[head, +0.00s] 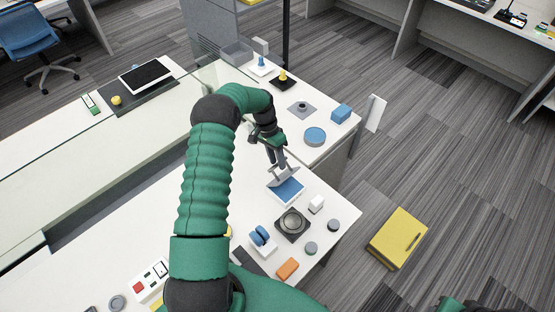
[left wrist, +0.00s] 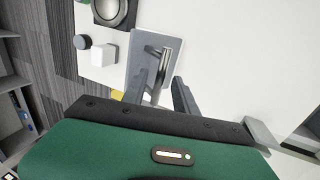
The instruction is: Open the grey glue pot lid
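My left gripper (head: 279,165) reaches down over the white bench to a small blue square pad (head: 287,191) with a grey, tilted flap-like piece (head: 281,177) at its far side. In the left wrist view a grey plate (left wrist: 143,45) with a metal bar handle (left wrist: 161,65) lies just beyond the fingers. My left gripper (left wrist: 162,85) has its fingers apart on either side of the handle; contact is unclear. I cannot tell for sure which part is the glue pot lid.
A dark square base with a round dish (head: 292,223), a white block (head: 316,204), small grey discs (head: 311,248) and an orange block (head: 288,268) stand nearby. A blue disc (head: 315,137) and blue block (head: 341,113) lie farther back. A yellow case (head: 398,238) is on the floor.

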